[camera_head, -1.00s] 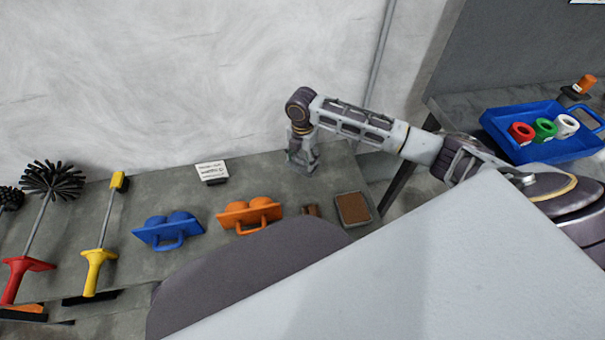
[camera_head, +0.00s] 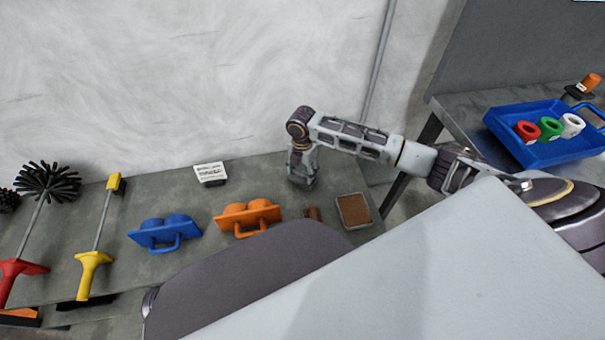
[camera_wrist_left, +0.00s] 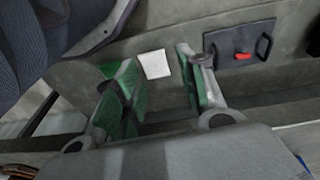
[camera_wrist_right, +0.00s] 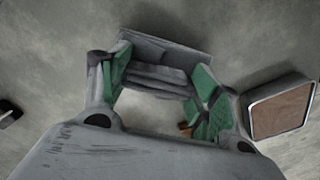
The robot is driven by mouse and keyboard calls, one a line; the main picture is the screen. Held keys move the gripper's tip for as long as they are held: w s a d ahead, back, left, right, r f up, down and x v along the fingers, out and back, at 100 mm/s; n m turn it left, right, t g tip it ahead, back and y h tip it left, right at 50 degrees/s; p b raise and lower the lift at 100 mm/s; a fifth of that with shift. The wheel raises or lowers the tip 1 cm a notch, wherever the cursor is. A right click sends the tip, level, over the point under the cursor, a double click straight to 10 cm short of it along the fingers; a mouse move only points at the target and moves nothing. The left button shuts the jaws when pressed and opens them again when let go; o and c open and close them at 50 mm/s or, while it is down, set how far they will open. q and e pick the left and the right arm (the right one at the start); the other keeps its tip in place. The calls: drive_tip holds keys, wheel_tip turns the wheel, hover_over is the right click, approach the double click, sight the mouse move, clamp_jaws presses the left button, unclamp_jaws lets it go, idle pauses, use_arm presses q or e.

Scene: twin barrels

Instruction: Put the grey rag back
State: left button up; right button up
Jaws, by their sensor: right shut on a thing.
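A folded grey rag (camera_wrist_right: 158,72) shows in the right wrist view between the green finger pads of my right gripper (camera_wrist_right: 158,88), which is shut on it. In the head view my right gripper (camera_head: 302,182) points down close above the grey bench, at its right part; the rag is hard to tell from the gripper and bench there. My left gripper (camera_wrist_left: 158,88) shows only in its own wrist view, with its green pads apart and nothing between them. Whether the rag touches the bench I cannot tell.
A brown-topped tray (camera_head: 354,211) lies right of the right gripper. Orange (camera_head: 247,217) and blue (camera_head: 165,233) handled pieces, a white label (camera_head: 210,173) and brushes (camera_head: 48,182) are further left. A blue tray of coloured rings (camera_head: 515,148) stands on the right-hand table.

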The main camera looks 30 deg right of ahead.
drive_tip(key=shift+f, duration=0.8)
use_arm(q)
drive_tip(key=shift+w+d+r, duration=0.15)
drive_tip(key=shift+w+r, duration=0.05)
drive_tip(key=shift+r, duration=0.6)
use_arm(e)
drive_tip(key=o, duration=1)
drive_tip(key=shift+f, duration=0.1)
use_arm(q)
drive_tip(key=shift+f, duration=0.2)
